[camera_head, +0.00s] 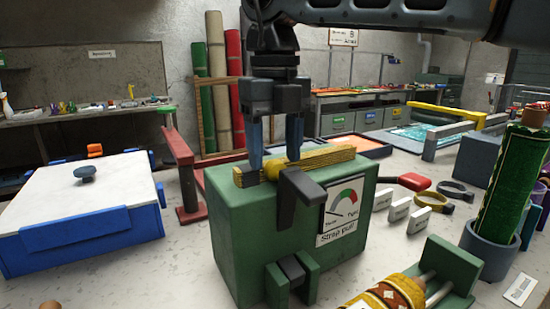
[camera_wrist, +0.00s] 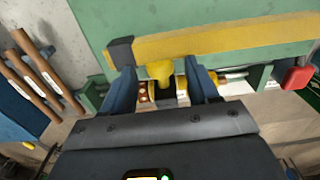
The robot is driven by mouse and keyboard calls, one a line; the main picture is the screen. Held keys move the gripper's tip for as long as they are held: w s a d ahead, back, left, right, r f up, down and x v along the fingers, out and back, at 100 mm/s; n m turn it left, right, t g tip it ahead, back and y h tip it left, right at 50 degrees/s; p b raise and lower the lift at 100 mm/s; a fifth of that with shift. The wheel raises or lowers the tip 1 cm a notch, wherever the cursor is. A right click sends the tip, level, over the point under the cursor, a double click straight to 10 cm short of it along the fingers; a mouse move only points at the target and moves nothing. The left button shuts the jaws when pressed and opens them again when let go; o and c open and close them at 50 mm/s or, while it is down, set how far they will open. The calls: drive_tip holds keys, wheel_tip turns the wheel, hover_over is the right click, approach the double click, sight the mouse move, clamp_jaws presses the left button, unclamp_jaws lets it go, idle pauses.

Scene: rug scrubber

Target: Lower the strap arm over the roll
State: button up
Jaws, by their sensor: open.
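The strap arm (camera_head: 320,160) is a yellow bar lying across the top of a green box (camera_head: 225,230) with a "Strap pull" gauge (camera_head: 342,208). The bar also crosses the upper wrist view (camera_wrist: 230,38), with a dark end block (camera_wrist: 122,52) and a yellow knob (camera_wrist: 160,70). My gripper (camera_head: 274,162) is open above the box, its blue fingers pointing down. In the wrist view the fingers stand either side of the knob; contact cannot be told. A patterned yellow-brown roll (camera_head: 396,293) shows partly at the head view's bottom edge.
A blue box with a white lid (camera_head: 90,205) stands left, beside a red post (camera_head: 184,170). A grey cup (camera_head: 485,250) holding a green roll (camera_head: 508,190) stands right. White tags (camera_head: 400,209) and dark clamps (camera_head: 455,190) lie right of the green box.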

drive_tip(key=shift+f, duration=1.05)
clamp_jaws()
